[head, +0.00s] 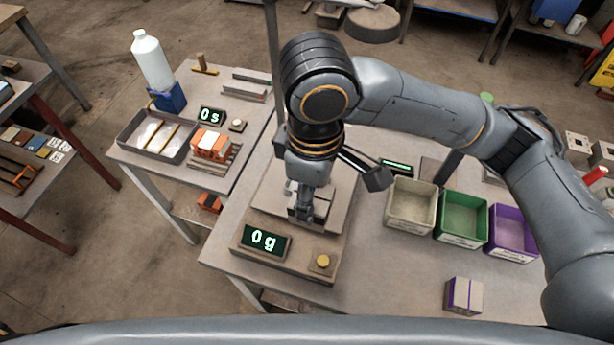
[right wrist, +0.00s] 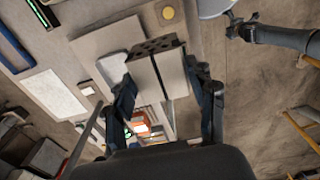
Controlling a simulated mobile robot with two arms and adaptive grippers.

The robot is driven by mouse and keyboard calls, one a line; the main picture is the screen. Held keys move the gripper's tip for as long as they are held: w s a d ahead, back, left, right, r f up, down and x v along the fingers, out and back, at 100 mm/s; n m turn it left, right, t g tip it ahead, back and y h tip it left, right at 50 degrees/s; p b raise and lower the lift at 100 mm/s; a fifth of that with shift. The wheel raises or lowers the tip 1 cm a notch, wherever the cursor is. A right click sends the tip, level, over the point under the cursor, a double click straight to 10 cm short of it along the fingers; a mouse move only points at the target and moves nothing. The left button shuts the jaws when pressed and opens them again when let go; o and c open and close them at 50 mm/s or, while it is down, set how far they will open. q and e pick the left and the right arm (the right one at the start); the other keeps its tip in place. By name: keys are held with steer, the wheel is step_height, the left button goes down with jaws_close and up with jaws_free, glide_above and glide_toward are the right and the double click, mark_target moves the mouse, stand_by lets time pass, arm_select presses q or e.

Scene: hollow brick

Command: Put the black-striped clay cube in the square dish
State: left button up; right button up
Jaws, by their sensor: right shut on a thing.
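The clay cube (right wrist: 158,75) is pale grey with a dark stripe down its side and several holes in its top face. My right gripper (right wrist: 165,90) is shut on it, a finger on either side. In the head view the right gripper (head: 304,212) points down over the scale (head: 338,240), and the cube (head: 322,208) is partly hidden by it. A pale squarish shape, perhaps the square dish (right wrist: 112,70), lies beside the cube in the right wrist view. I cannot tell the cube's height above it. My left gripper (right wrist: 240,28) shows small at the upper right; its fingers are unclear.
The scale display (head: 265,240) reads 0 g. Beige (head: 410,204), green (head: 462,219) and purple (head: 512,232) bins stand to the right. A purple-striped cube (head: 463,295) sits at the table's front. A second table (head: 180,165) at left holds a tray, bricks and a bottle.

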steer(key=w+f+p, duration=0.1)
steer(key=w+f, duration=0.3)
steer(key=w+f+p, duration=0.1)
steer(key=w+f, duration=0.3)
steer(key=w, duration=0.1)
steer(key=w+f+p, duration=0.1)
steer(key=w+f, duration=0.3)
steer(key=w, duration=0.1)
steer(key=shift+a+f+p, duration=0.2)
steer(key=shift+a+p, duration=0.1)
steer(key=shift+s+f, duration=0.1)
steer(key=shift+f, duration=0.15)
steer(key=o, duration=1.3)
steer(key=shift+f, duration=0.1)
